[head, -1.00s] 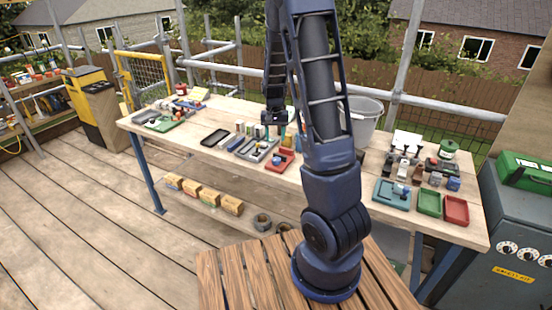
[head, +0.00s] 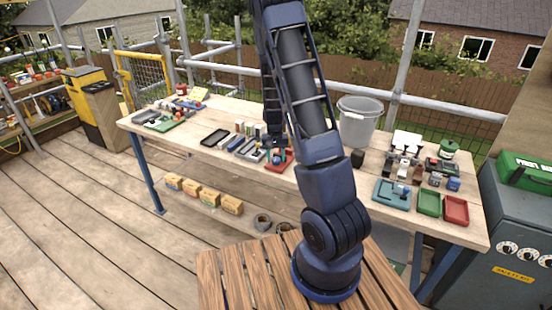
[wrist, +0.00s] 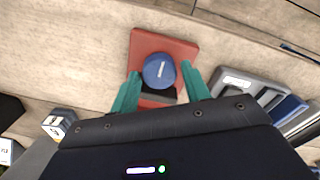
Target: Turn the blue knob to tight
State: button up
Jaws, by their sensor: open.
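The blue knob (wrist: 159,70) is round, with a short white mark on its top, and sits on a red base (wrist: 172,46) in the wrist view. A dark strip shows on the base just below the knob. My gripper (wrist: 162,84) is open, with one teal finger on the left and one on the right of the knob. I cannot tell whether either finger touches it. In the head view the red base (head: 286,161) is near the bench's front edge, with my gripper (head: 274,150) low over it; the knob is small there.
A grey tray (wrist: 240,82) with blue and grey pieces lies right of the red base in the wrist view. A small labelled block (wrist: 58,124) is at the lower left. In the head view, a grey bucket (head: 358,120) and a dark cup (head: 357,158) stand to the right on the bench.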

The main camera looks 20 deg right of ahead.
jog(key=shift+f, duration=0.25)
jog(key=c, duration=0.7)
jog(key=shift+m, duration=0.3)
jog(key=m, duration=1.1)
jog(key=shift+d, duration=0.1)
jog(key=shift+m, duration=0.4)
